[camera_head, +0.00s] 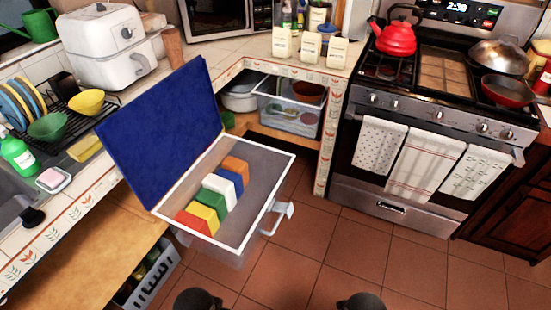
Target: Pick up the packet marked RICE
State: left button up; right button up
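Three cream packets stand upright side by side on the back counter: a left one (282,43), a middle one (310,48) and a right one (337,52). Each has small dark print on its front, too small to read, so I cannot tell which is marked RICE. A pale container (318,16) with a dark label stands behind them. Neither gripper shows. Only two dark rounded parts of mine show at the bottom edge, with no fingers visible, far from the packets.
An open case (277,168) with a blue lid and several coloured blocks stands in front of the counter. A stove with a red kettle (396,38) is right of the packets. A microwave (225,12) is left of them. Tiled floor (320,260) is clear.

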aim_at(281, 37)
jog(key=i+l+z, duration=0.1)
jog(key=z, duration=0.15)
jog(key=i+z, duration=0.3)
jog(key=i+l+z, duration=0.1)
jog(key=i+z, duration=0.35)
jog(key=i, duration=0.2)
